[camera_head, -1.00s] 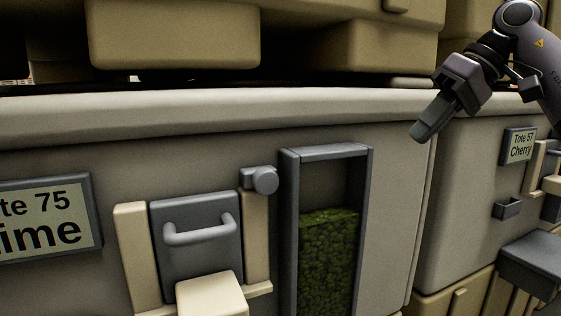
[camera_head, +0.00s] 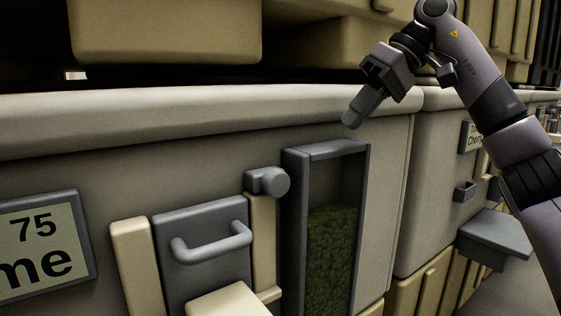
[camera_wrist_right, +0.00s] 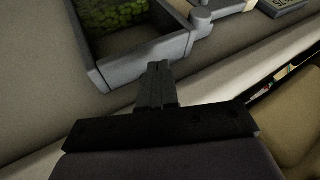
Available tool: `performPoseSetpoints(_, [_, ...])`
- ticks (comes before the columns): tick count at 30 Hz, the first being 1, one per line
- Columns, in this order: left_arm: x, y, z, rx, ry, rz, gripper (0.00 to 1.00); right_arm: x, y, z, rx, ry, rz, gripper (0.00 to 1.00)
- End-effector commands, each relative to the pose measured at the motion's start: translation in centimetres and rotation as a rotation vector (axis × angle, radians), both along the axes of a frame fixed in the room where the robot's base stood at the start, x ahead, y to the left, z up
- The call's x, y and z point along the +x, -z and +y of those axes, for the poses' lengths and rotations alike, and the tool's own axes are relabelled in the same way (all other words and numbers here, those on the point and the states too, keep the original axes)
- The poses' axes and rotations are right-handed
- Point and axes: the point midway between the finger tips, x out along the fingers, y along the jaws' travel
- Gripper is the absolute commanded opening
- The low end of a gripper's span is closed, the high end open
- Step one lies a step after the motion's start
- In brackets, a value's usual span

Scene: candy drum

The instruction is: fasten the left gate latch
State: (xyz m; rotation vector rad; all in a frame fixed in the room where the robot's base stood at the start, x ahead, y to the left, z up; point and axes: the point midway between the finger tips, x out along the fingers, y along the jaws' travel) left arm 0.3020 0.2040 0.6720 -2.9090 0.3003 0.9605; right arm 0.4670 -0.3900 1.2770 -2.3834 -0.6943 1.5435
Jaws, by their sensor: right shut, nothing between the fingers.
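The grey gate (camera_head: 205,250) with its bar handle (camera_head: 212,243) sits between two cream guide rails on the front of the lime tote. A grey latch knob (camera_head: 268,181) is at the top of the right rail, beside the gate's upper right corner. In the right wrist view the latch (camera_wrist_right: 200,18) shows at the top, beyond the window frame. My right gripper (camera_head: 357,108) is shut and empty, in front of the tote's top edge, above and right of the latch and apart from it. Its shut fingers also show in the wrist view (camera_wrist_right: 156,84). My left gripper is not in view.
A framed window (camera_head: 330,245) with green candy stands right of the latch, below my right gripper. A cream block (camera_head: 230,301) juts out under the gate. A label plate (camera_head: 45,248) is at left. Another tote (camera_head: 435,190) with a grey tray (camera_head: 495,238) stands at right.

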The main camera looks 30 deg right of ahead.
Motion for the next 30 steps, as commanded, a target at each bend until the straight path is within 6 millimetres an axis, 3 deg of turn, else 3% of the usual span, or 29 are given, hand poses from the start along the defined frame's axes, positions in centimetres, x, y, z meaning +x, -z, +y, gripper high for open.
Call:
performPoseSetpoints(19, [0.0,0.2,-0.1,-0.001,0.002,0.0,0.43,0.2,0.5,0.2,-0.001,0.0,0.001,0.0])
performPoseSetpoints(30, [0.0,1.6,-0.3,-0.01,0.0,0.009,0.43,2.4,6.1,3.5,-0.003,-0.001,0.004,0.0])
